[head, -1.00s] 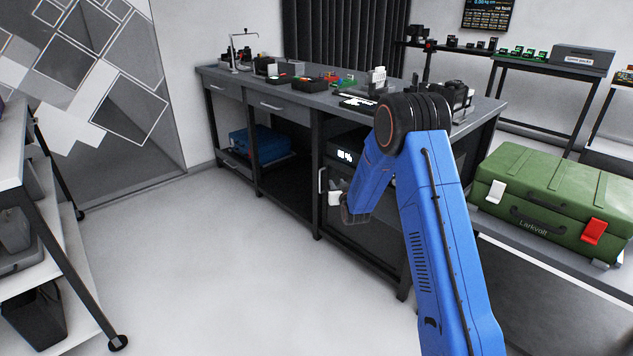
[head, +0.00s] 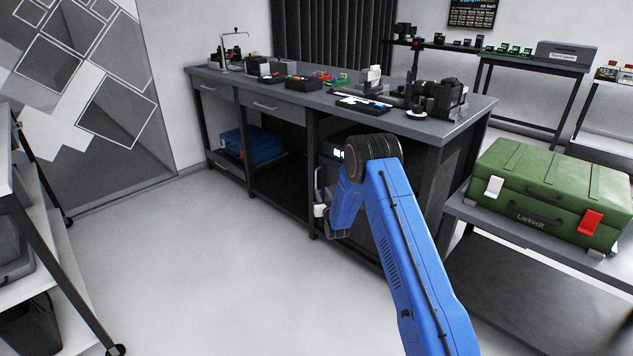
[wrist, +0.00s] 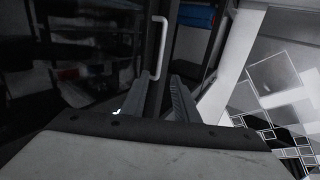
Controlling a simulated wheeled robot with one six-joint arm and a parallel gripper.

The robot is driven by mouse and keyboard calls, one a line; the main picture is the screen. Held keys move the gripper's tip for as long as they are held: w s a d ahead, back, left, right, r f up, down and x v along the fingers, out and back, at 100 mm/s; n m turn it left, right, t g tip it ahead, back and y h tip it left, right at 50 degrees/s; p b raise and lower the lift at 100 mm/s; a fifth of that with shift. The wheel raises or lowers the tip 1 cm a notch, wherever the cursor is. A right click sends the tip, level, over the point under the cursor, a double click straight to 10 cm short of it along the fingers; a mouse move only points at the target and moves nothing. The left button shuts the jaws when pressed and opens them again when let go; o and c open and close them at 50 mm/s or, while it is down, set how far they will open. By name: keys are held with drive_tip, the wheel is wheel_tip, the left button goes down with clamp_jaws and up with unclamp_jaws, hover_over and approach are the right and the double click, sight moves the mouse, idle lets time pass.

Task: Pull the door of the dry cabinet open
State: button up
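The dry cabinet (head: 325,162) stands in the right bay under the workbench, with a small lit display on its front. My arm hides most of its door in the head view. In the wrist view the dark glass door (wrist: 80,60) fills the left side, with dim shelves showing in it. Its pale vertical bar handle (wrist: 163,45) is at the door's edge, just ahead of my gripper (wrist: 156,88). The two fingers are apart, with the handle's lower end in line with the gap. I cannot tell whether the handle is between them. The door looks closed.
A blue case (head: 250,141) lies on the bench's lower shelf. The workbench top (head: 225,80) holds small devices. A green case (head: 550,190) sits on a low table at right. A shelf cart (head: 50,270) stands at left. The floor before the bench is clear.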

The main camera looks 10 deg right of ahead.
sight(316, 178)
drive_tip(key=w, duration=1.2)
drive_tip(key=shift+a, duration=0.2)
clamp_jaws()
